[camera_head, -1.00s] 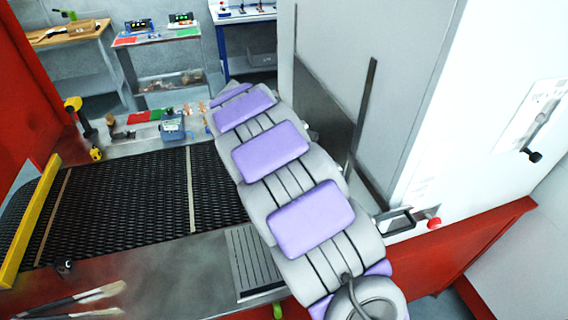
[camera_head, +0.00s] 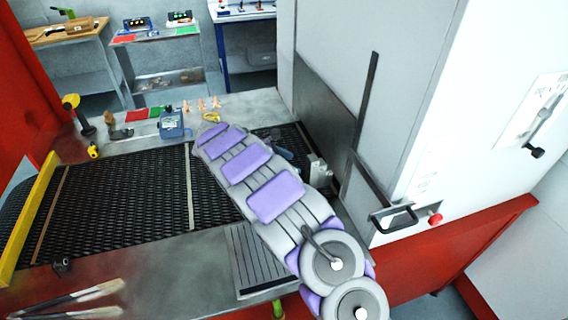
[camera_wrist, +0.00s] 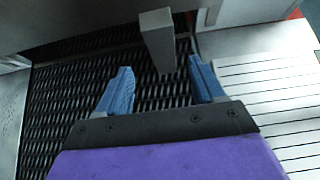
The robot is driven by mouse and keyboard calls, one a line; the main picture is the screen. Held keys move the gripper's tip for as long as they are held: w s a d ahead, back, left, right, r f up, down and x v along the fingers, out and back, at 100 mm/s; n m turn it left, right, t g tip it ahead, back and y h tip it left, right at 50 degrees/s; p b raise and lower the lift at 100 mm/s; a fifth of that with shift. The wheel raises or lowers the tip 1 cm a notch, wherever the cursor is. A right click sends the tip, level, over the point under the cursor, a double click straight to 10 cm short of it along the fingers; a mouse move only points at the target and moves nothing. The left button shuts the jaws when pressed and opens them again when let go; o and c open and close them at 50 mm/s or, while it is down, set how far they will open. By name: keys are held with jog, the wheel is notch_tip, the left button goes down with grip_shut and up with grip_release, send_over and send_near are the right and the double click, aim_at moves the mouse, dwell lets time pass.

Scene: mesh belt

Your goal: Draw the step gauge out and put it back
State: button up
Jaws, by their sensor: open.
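A pale grey block (camera_wrist: 156,42), which I take to be the step gauge, shows at the top middle of the wrist view, over the mesh belt (camera_wrist: 70,95). A similar pale block (camera_head: 320,173) shows beside the machine opening in the head view. My gripper (camera_wrist: 160,66) is open, with its blue fingers spread and nothing between the pads that I can see. The block lies beyond the fingertips, roughly in line with the gap; contact is not visible. In the head view my arm hides most of my gripper, with a bit of blue finger (camera_head: 285,153) showing.
A slatted metal plate (camera_head: 252,258) lies at the belt's near edge. The white cabinet with a dark handle (camera_head: 393,217) and red button (camera_head: 435,218) stands on the right. A blue device (camera_head: 172,125) and small items sit on the far ledge. Brushes (camera_head: 75,297) lie front left.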

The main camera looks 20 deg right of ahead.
aim_at(308, 168)
jog(key=b+x, duration=0.2)
jog(key=x, duration=0.6)
jog(key=shift+d, duration=0.15)
jog(key=shift+x, duration=0.9)
jog(key=shift+f, duration=0.1)
jog(key=shift+c, duration=0.4)
jog(key=c, duration=0.9)
jog(key=shift+a, duration=0.25)
jog(key=shift+a+p, duration=1.8)
jog(key=shift+a, duration=3.05)
